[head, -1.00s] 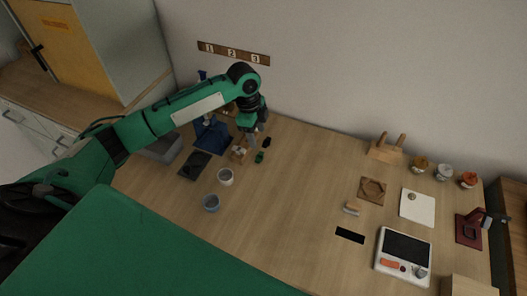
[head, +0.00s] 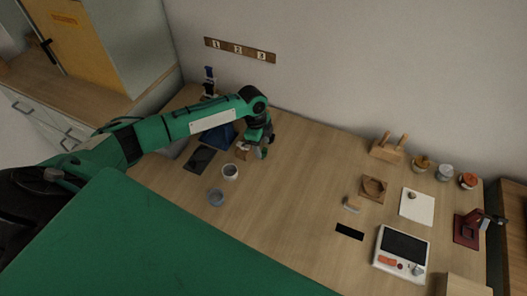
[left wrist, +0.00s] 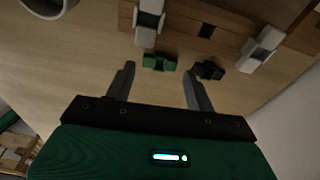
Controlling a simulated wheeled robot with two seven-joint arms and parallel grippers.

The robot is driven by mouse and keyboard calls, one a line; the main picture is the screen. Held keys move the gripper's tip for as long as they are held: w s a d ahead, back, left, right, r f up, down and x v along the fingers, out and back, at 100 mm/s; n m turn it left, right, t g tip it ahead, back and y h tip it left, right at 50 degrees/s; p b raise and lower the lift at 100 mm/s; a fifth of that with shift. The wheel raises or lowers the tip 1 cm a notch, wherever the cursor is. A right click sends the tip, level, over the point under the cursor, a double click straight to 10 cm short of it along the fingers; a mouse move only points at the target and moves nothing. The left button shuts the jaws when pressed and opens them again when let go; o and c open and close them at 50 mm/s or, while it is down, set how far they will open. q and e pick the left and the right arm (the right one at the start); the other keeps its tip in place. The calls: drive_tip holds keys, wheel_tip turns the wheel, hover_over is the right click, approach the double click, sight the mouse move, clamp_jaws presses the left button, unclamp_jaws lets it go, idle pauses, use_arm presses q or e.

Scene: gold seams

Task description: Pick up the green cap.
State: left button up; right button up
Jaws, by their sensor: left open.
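The green cap (left wrist: 160,62) lies on the wooden table in the left wrist view, small and dark green. My left gripper (left wrist: 159,70) is open and empty. Its two fingers reach toward the cap, which shows between and slightly past the fingertips; I cannot tell the height gap. In the head view my left gripper (head: 263,152) is low over the table's back left part and hides the cap. A black cap (left wrist: 209,70) lies just right of the green one. My right gripper is not in view.
A wooden holder (left wrist: 185,38) with grey-white pieces stands close beyond the caps. The middle of the table is clear; a white device (head: 402,255) stands at right.

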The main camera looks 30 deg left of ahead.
sight(263, 154)
use_arm(q)
drive_tip(key=shift+d+f, duration=0.2)
drive_tip(key=shift+f, duration=1.2)
drive_tip(key=c, duration=0.7)
drive_tip(key=shift+c, duration=0.2)
